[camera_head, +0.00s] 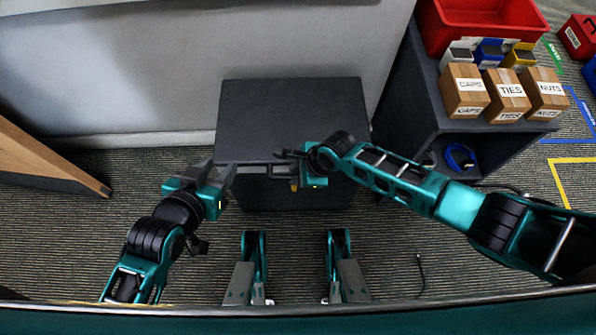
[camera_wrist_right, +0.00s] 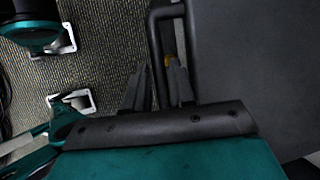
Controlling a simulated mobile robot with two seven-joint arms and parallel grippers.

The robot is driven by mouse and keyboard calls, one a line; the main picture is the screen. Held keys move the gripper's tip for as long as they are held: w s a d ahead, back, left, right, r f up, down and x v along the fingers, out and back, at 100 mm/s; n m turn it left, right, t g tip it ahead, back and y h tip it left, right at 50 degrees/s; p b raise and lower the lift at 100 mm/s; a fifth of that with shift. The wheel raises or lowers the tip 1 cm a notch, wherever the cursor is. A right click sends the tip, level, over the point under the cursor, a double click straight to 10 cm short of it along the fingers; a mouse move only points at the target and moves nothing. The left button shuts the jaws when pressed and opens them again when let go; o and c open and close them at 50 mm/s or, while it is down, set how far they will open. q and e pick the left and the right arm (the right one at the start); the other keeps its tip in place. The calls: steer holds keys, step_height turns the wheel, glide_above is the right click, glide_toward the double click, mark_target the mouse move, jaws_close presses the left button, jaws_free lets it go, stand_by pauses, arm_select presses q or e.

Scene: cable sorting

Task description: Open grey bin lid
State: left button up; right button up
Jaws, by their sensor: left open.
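The grey bin (camera_head: 290,190) stands in the middle of the head view, with its dark flat lid (camera_head: 290,115) on top, apparently closed. A dark bar handle (camera_wrist_right: 158,35) shows along the bin's edge in the right wrist view. My right gripper (camera_head: 290,155) is at the lid's front edge. Its fingers (camera_wrist_right: 158,75) lie on either side of the handle bar; whether they press on it I cannot tell. My left gripper (camera_head: 223,172) is open and empty, beside the bin's front left corner.
A dark shelf (camera_head: 420,100) at the right holds a red tray (camera_head: 480,20), small coloured bins and several labelled cardboard boxes (camera_head: 507,95). A pale wall (camera_head: 180,65) runs behind the bin. A wooden panel (camera_head: 40,160) stands at the left. Carpet is clear around the bin's front.

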arm_select(q)
steer(key=shift+w, duration=0.1)
arm_select(e)
jaws_close()
arm_select(q)
steer(key=shift+a, duration=0.1)
steer(key=shift+r, duration=0.15)
